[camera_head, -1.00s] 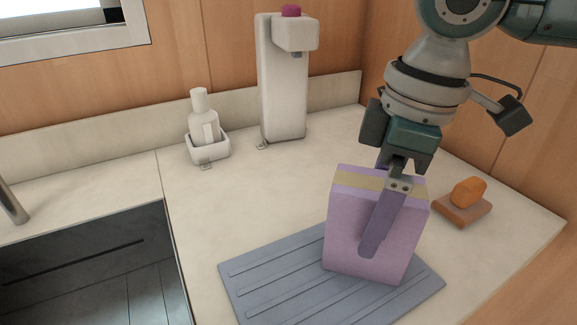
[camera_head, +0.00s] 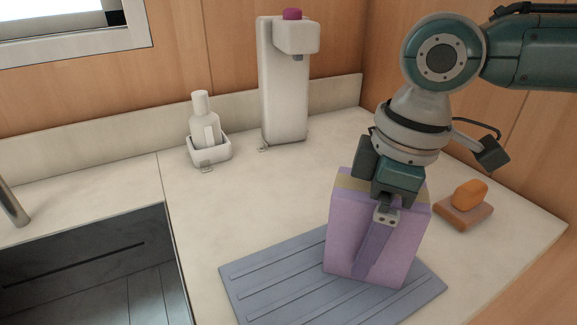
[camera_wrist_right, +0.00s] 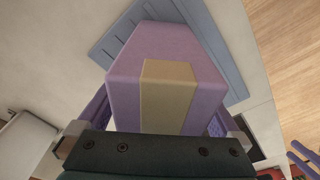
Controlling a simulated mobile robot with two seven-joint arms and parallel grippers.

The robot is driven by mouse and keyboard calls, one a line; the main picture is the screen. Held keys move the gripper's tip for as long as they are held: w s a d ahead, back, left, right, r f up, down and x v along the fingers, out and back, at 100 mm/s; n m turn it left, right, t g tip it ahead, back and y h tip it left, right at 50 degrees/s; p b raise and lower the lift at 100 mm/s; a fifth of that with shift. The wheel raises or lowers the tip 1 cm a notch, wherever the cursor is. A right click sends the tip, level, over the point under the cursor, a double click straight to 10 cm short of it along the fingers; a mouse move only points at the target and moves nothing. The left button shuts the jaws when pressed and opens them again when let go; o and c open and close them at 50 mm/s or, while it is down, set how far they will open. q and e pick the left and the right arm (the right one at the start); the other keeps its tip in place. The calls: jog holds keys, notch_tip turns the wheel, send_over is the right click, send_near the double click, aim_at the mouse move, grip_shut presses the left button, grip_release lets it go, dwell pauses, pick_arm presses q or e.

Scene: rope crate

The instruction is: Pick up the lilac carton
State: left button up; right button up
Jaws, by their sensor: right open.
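The lilac carton (camera_head: 343,232) stands upright on the blue-grey ribbed mat (camera_head: 262,283), with a tan band over its top. My right gripper (camera_head: 370,262) is open and lowered over the carton. One finger runs down the carton's near face; the far finger is hidden behind the carton in the head view. In the right wrist view the carton (camera_wrist_right: 175,55) lies between the two fingers, one on each side. Whether the fingers touch it I cannot tell.
A white dispenser (camera_head: 283,95) with a magenta top and a white bottle (camera_head: 204,122) in a small tray (camera_head: 212,154) stand at the back. An orange object (camera_head: 470,193) rests on a brown block (camera_head: 463,211) at right. The dark sink (camera_head: 90,270) is at left.

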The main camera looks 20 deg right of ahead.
jog(key=c, duration=1.6)
